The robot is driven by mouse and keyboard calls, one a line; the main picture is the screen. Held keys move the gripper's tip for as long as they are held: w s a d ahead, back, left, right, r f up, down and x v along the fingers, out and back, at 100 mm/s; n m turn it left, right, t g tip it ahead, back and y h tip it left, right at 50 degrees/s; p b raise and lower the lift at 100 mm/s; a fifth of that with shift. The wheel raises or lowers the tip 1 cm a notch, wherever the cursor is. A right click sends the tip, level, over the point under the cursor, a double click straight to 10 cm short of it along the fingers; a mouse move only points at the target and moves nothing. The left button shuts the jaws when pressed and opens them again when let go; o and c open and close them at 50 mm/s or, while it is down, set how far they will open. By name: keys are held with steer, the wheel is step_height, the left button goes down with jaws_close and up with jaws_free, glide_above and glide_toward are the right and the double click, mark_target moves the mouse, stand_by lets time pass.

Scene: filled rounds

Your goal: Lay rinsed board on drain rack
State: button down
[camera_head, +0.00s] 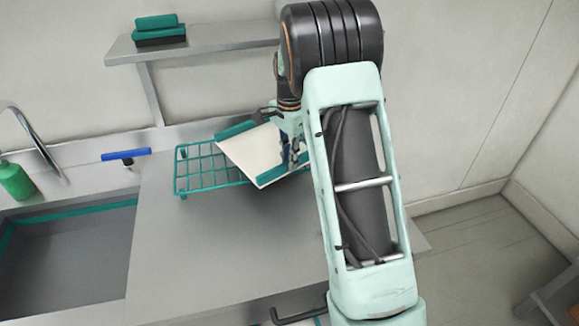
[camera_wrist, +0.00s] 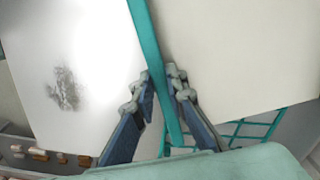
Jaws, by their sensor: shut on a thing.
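The board (camera_head: 262,152) is pale with teal edges. In the head view it is tilted above the right part of the teal wire drain rack (camera_head: 178,176), covering much of it. My gripper (camera_head: 293,156) is shut on the board near its right side, partly hidden by my arm. In the wrist view my gripper (camera_wrist: 161,92) has its fingers on either side of a teal strip of the board (camera_wrist: 235,55). A white surface with a dark smudge shows left of the strip. Rack wires (camera_wrist: 255,130) show below the board. Contact between board and rack cannot be told.
A sink (camera_head: 70,260) with a tap (camera_head: 35,140), a green bottle (camera_head: 15,180) and a blue-topped squeegee-like tool (camera_head: 126,155) are at the left. A wall shelf (camera_head: 205,37) holding teal blocks (camera_head: 158,30) is above the rack. The counter (camera_head: 215,250) in front is clear.

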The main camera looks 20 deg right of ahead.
step_height(320, 180, down, 3)
steer(key=shift+f, duration=0.1)
steer(key=c, duration=1.9)
jaws_free()
steer(key=shift+c, duration=0.2)
steer(key=shift+r, duration=0.2)
step_height(320, 180, up, 12)
steer(key=shift+f+b, duration=0.1)
steer(key=shift+b, duration=0.2)
